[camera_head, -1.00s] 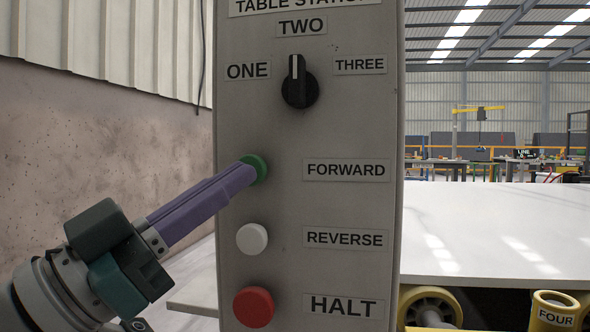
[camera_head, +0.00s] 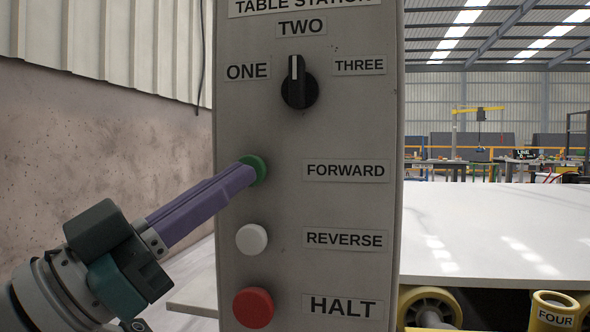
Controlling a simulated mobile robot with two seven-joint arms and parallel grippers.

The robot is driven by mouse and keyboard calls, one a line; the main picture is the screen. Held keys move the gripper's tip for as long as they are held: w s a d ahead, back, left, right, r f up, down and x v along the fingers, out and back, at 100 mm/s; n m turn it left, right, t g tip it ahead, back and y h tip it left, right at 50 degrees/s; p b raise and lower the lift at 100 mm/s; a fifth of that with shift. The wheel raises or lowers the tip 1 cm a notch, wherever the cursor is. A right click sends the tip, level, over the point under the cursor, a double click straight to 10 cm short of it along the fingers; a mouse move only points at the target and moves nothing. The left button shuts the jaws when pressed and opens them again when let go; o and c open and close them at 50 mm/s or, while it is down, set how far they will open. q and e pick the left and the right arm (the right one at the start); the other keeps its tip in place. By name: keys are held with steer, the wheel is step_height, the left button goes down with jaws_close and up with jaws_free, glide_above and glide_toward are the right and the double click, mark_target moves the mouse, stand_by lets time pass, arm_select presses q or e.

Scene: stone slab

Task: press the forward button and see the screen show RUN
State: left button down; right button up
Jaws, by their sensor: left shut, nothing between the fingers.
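The green forward button (camera_head: 260,168) is on the grey control panel (camera_head: 290,205), left of the label FORWARD (camera_head: 346,171). My left gripper (camera_head: 247,173) is shut and empty, with its purple fingertips at the button and covering its lower left part. The tips appear to touch it; I cannot tell how far it is pressed in. My right gripper is not in view.
Below are the white REVERSE button (camera_head: 252,238) and the red HALT button (camera_head: 254,307). Above is a black selector knob (camera_head: 299,88) pointing up to TWO. A white slab (camera_head: 500,232) lies over yellow rollers (camera_head: 430,306) at right.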

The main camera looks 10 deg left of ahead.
arm_select(q)
steer(key=shift+w, duration=0.1)
stand_by(0.6)
steer(key=shift+w, duration=0.35)
steer(key=shift+w, duration=0.55)
stand_by(0.7)
steer(key=shift+s, duration=0.15)
steer(key=shift+s+p, duration=0.45)
steer(key=shift+s, duration=0.35)
steer(key=shift+s, duration=0.1)
steer(key=s+p, duration=0.2)
steer(key=s, duration=0.3)
steer(key=shift+a, duration=0.1)
